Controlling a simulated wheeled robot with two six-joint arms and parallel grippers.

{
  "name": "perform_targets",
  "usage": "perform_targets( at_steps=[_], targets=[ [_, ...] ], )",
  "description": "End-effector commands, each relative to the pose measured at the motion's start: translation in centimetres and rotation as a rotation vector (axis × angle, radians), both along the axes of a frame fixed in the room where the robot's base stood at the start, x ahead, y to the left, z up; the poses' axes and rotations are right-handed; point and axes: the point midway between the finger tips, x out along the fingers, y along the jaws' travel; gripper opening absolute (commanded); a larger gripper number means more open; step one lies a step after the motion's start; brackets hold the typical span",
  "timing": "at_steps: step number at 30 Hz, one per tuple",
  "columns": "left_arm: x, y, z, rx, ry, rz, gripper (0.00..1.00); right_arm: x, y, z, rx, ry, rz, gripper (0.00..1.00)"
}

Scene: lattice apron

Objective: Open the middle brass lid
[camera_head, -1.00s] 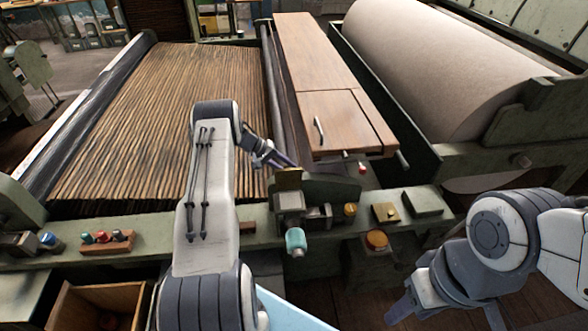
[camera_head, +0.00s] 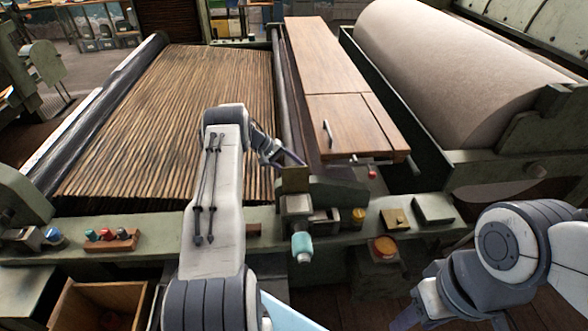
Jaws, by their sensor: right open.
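A small flat brass plate (camera_head: 396,219) with a dark spot lies to the right on the rail. I cannot tell for certain which one is the middle brass lid. My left gripper (camera_head: 289,160) is just behind and above the upright plate; whether they touch is unclear, and its jaws are too small to read. My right gripper (camera_head: 418,312) is open, low at the front right, away from the rail, and partly cut off by the picture's bottom edge.
A yellow-topped knob (camera_head: 358,216), an orange button (camera_head: 384,248) and a dark green plate (camera_head: 432,208) sit near the brass plates. A wooden board (camera_head: 345,125) with a handle overhangs behind. An open wooden drawer (camera_head: 98,290) is at lower left.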

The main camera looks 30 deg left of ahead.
Motion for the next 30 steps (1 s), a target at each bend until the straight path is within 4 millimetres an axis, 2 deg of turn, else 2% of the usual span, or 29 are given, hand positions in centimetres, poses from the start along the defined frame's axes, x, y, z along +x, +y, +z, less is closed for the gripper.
perform_targets(
  at_steps=[8, 21, 30],
  targets=[
    [-0.3, 0.5, 0.3, -0.002, 0.001, 0.000, 0.61, 0.0, 0.0, -0.4, 0.000, 0.000, 0.000, 0.50],
    [-3.1, 5.5, 5.9, 0.001, -0.001, 0.001, 0.61, 0.0, 0.0, -3.0, 0.000, 0.000, 0.001, 0.50],
    [-3.7, 6.5, 7.4, -0.002, 0.001, 0.000, 0.61, 0.0, 0.0, -3.3, 0.000, 0.000, 0.002, 0.50]
  ],
)
